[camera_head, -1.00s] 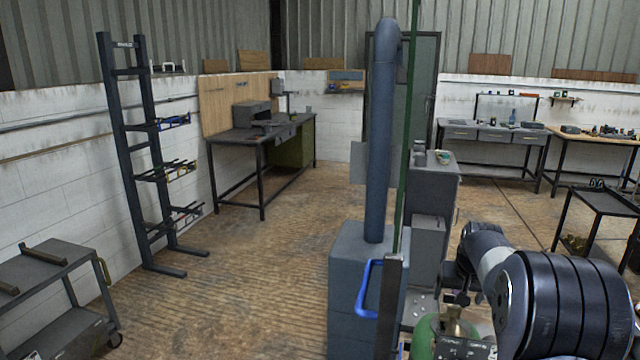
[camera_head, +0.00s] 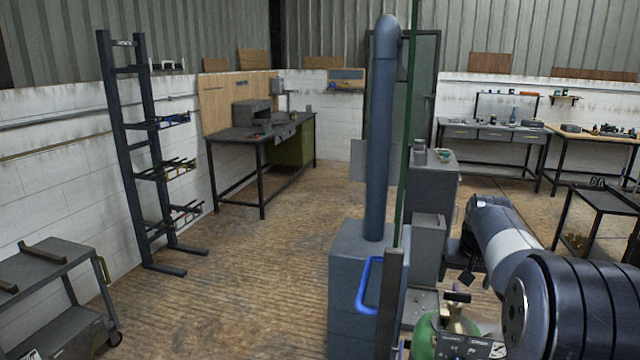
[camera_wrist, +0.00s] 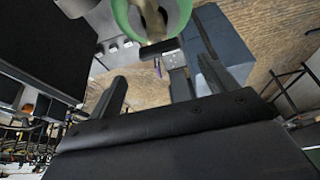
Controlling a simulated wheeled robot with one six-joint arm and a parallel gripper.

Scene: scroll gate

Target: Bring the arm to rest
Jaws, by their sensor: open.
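My gripper (camera_wrist: 160,88) shows in the wrist view with its two dark fingers spread apart and nothing between them. A green gas cylinder (camera_head: 427,330) with a brass valve (camera_head: 457,318) stands close to the arm at the bottom. The green cylinder also shows at the top of the wrist view (camera_wrist: 122,14), beyond the fingertips and apart from them.
A grey-blue cabinet (camera_head: 350,285) with a blue handle (camera_head: 366,290) and a tall blue pipe (camera_head: 380,150) stands left of the arm. A dark rack (camera_head: 125,150) and a cart (camera_head: 45,285) stand at left. Workbenches (camera_head: 490,133) line the back. The middle floor is clear.

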